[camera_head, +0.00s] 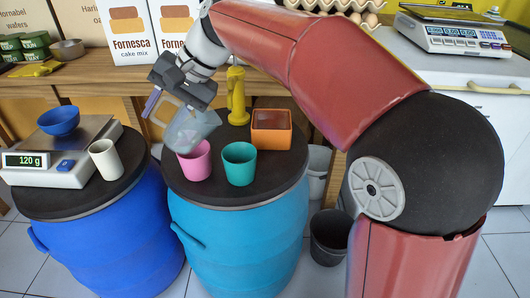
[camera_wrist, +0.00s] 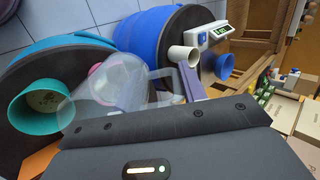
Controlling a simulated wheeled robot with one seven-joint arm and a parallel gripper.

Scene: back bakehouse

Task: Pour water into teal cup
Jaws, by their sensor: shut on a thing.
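The teal cup (camera_head: 239,167) stands upright on the black top of the light-blue barrel, and shows in the wrist view (camera_wrist: 34,106). Its inside holds no clearly visible water. My gripper (camera_head: 166,105) is shut on a clear jug (camera_head: 194,130) at its handle side. The jug is tilted and its body overlaps the pink cup in the picture, up and left of the teal cup. In the wrist view the jug (camera_wrist: 112,88) lies between the teal cup and the white cup. The jug's water level is hard to make out.
A pink cup (camera_head: 195,164) stands just left of the teal cup. An orange square pot (camera_head: 271,133) and a yellow object (camera_head: 236,98) stand behind it. On the dark-blue barrel are a white cup (camera_head: 105,159) and a scale (camera_head: 66,174) reading 120 g with a blue bowl (camera_head: 59,122).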

